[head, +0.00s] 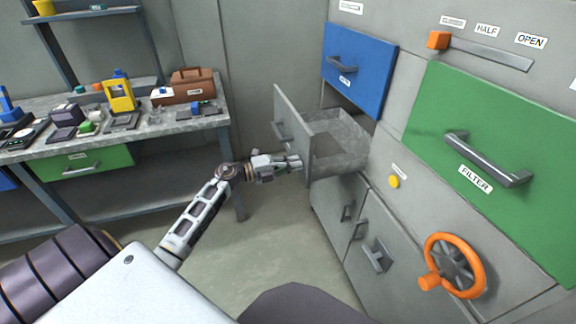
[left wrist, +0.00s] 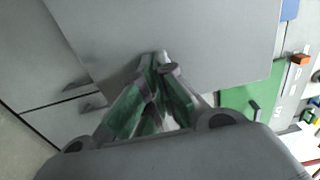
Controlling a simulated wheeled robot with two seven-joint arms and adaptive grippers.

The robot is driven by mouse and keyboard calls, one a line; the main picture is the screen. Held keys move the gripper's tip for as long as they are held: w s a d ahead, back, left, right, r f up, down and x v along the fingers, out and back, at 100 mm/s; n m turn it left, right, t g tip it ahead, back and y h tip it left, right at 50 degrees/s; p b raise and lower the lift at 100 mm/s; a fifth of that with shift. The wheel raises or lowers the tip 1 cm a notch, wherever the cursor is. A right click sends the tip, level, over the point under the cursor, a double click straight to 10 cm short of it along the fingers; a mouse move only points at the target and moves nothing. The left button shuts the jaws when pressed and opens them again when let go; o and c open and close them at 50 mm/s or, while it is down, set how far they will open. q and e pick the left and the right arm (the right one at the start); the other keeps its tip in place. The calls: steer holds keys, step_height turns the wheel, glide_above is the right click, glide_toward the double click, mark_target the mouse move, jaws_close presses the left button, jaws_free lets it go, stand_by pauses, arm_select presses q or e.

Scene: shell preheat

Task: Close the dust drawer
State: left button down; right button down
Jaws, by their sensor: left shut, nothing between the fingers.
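The dust drawer (head: 292,133) is a grey drawer pulled out from the cabinet under the blue drawer. Its inside is open at the top and looks empty. Its front panel has a grey handle and fills the upper middle of the left wrist view (left wrist: 190,35). My left gripper (head: 298,162) is shut and empty. Its fingertips are at the lower part of the drawer's front panel, below the handle; whether they touch it I cannot tell. The shut fingers also show in the left wrist view (left wrist: 160,65). My right gripper is not in view.
The blue drawer (head: 358,70), green filter drawer (head: 500,150), orange wheel (head: 454,265) and orange slider (head: 438,40) are on the cabinet. A workbench (head: 150,125) with several items stands at the left. The floor (head: 270,240) between is clear.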

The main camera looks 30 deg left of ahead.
arm_select(q)
steer(key=shift+w+d, duration=0.1)
steer(key=shift+w, duration=0.05)
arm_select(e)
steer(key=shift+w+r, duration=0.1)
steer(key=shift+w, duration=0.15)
